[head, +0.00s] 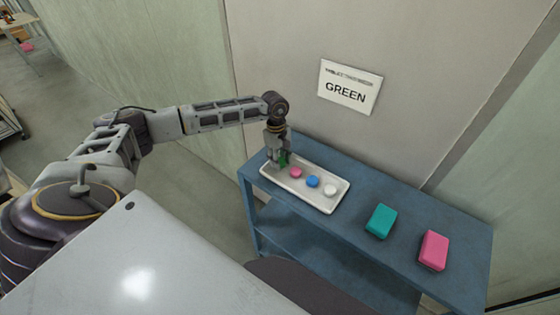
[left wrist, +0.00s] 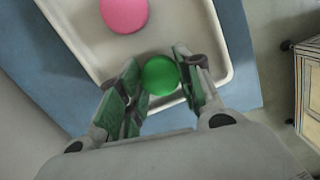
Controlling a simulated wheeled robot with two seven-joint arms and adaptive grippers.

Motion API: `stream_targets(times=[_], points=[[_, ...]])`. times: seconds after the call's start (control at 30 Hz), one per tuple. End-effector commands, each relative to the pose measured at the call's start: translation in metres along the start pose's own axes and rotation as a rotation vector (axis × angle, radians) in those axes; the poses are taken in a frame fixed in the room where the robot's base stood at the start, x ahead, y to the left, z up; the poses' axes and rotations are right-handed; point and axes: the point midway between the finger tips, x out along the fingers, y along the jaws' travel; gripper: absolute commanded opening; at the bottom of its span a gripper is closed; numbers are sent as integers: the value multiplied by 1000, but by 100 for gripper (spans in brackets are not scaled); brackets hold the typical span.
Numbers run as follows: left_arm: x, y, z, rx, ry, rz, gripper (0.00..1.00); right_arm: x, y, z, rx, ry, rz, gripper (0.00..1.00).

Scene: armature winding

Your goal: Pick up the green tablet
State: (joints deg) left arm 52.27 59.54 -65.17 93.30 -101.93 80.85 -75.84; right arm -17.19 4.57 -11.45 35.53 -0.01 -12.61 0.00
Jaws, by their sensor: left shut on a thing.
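The green tablet (left wrist: 160,76) is round and lies between the two fingers of my left gripper (left wrist: 162,82), which is shut on it. In the head view my left gripper (head: 280,158) points down at the left end of the white tray (head: 322,207). The tablet is mostly hidden by the fingers there, with only a bit of green showing. I cannot tell whether it still touches the tray floor. A pink tablet (head: 296,173), a blue tablet (head: 313,181) and a white tablet (head: 330,190) lie in a row in the tray. My right gripper is not in view.
The tray stands on a blue table (head: 440,210) against a wall. A teal box (head: 380,221) and a pink box (head: 434,250) stand to its right. A sign reading GREEN (head: 348,88) hangs on the wall above. A wooden cabinet (left wrist: 308,90) shows at right in the wrist view.

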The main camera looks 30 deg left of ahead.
Motion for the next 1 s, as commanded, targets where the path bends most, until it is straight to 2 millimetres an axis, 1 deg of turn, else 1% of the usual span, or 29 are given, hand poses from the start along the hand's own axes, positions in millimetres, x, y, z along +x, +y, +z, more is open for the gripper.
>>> stream_targets(times=[0.17,0.27,0.5,0.7,0.83,1.0], points=[[-12,1,1,-1,0,2,13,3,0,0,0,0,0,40],[-23,0,3,1,1,2,13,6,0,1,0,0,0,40],[-58,1,7,1,1,3,13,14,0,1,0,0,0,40],[-84,0,10,0,0,1,13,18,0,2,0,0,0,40],[-93,0,11,0,1,1,13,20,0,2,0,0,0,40],[-97,0,12,0,1,-1,13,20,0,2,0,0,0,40]])
